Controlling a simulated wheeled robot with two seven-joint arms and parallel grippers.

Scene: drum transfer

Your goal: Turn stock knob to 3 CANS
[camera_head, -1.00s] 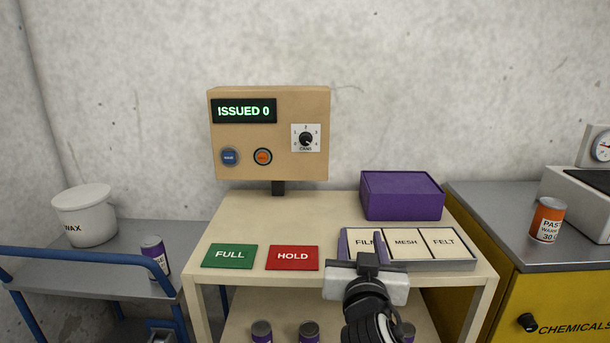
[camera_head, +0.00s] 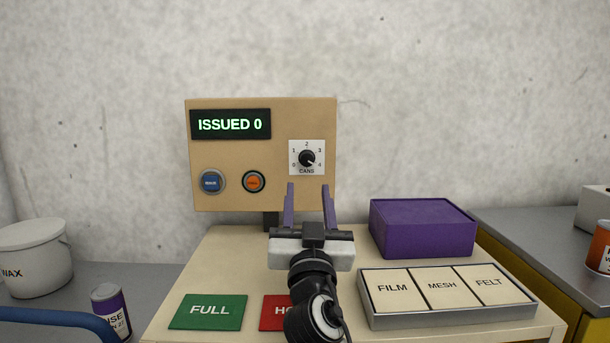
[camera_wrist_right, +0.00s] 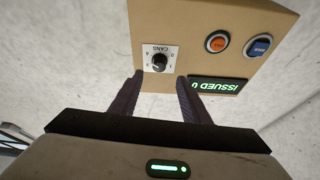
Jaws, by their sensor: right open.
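The black stock knob (camera_head: 306,158) sits on a white dial plate marked 0 to 4 and CANS, on the tan box's front. A small light mark on it seems to face lower right, near the 4, but it is too small to be sure. It also shows upside down in the right wrist view (camera_wrist_right: 159,61). My right gripper (camera_head: 308,190) is open and empty, its purple fingers pointing at the box just below the dial in the head view. In the wrist view its fingertips (camera_wrist_right: 160,79) are apart to either side of the knob's line, not touching it. My left gripper is not in view.
The tan box (camera_head: 230,150) has an ISSUED 0 display (camera_head: 230,124), a blue button (camera_head: 211,182) and an orange button (camera_head: 254,182). A purple box (camera_head: 422,230) and a tray (camera_head: 450,320) of FILM, MESH and FELT tiles stand right. FULL (camera_head: 208,312) and HOLD (camera_head: 275,312) pads lie in front.

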